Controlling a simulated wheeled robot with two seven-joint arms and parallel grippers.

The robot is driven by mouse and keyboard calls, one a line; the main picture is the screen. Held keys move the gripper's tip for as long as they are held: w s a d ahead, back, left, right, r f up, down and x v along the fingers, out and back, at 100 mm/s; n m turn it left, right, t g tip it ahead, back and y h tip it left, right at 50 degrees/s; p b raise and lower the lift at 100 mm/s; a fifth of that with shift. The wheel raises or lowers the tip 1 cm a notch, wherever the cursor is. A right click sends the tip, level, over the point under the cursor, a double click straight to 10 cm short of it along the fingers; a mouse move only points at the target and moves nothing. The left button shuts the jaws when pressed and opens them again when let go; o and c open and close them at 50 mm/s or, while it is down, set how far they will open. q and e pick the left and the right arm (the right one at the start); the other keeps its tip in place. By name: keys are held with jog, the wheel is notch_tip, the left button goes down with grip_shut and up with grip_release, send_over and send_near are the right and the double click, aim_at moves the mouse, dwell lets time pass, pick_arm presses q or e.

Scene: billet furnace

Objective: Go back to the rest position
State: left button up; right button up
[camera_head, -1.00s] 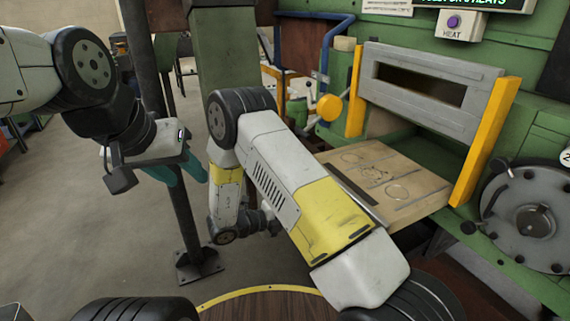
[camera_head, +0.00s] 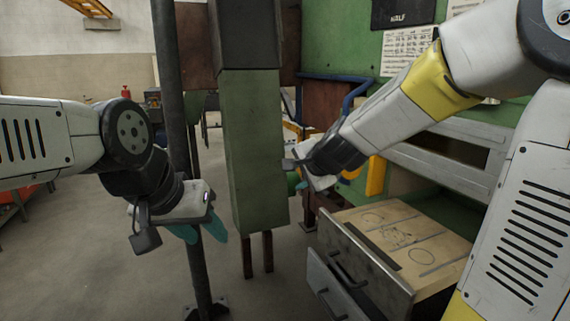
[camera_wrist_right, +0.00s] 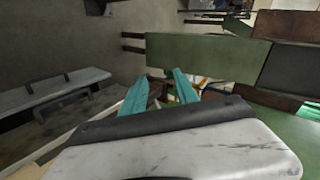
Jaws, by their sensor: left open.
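My left gripper (camera_head: 202,232) is at the left of the head view, its teal fingers pointing down and apart, with nothing between them. It hangs in front of the dark post. My right gripper (camera_head: 297,183) is near the middle of the head view, beside the green column, its fingers small and partly hidden by its own wrist. In the right wrist view its two teal fingers (camera_wrist_right: 161,82) stand apart with a gap and nothing held.
A green column (camera_head: 254,150) stands between my grippers, close to the right one. A dark post (camera_head: 183,130) is behind the left one. The furnace's grey door frame (camera_head: 450,160), a wooden shelf with drawn circles (camera_head: 440,235) and drawers with handles (camera_head: 340,285) are at the right.

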jog(key=s+d+n+g+h, duration=0.1)
jog(key=s+d+n, duration=0.4)
jog(key=s, duration=0.7)
jog(key=s+d+n+g, duration=0.3)
jog(key=s+d+n, duration=0.3)
jog(key=s, duration=0.6)
jog(key=shift+s+f+h, duration=0.15)
jog(key=shift+s+h, duration=0.05)
jog(key=shift+h, duration=0.2)
